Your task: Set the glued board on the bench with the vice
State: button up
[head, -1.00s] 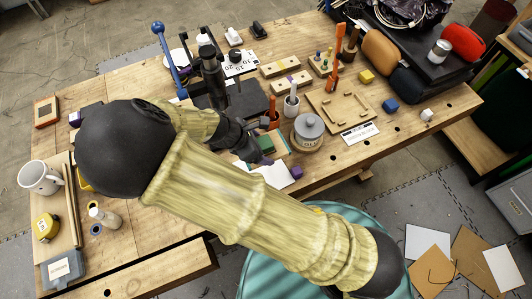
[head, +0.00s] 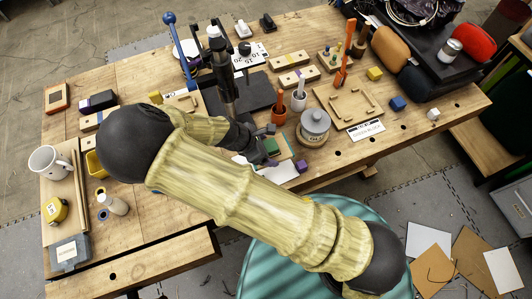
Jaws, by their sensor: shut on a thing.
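My gripper (head: 262,151) is low over the front middle of the bench (head: 350,154), partly hidden behind my own arm. It is shut on a small flat piece, apparently the glued board (head: 285,147), which shows green and tan at the fingertips. Most of it is hidden, so its tilt and whether it touches the bench cannot be told.
A purple cube (head: 301,166) sits near the front edge. A wooden tray (head: 325,92) lies to the right. A mug (head: 50,162) stands at far left.

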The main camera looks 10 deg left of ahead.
jog(key=shift+f+p, duration=0.5)
jog(key=shift+f, duration=1.6)
jog(key=o, duration=1)
jog(key=shift+f, duration=0.1)
jog(key=shift+c, duration=0.2)
jog(key=b+v, duration=0.3)
jog(key=v, duration=0.9)
jog(key=shift+d, duration=0.1)
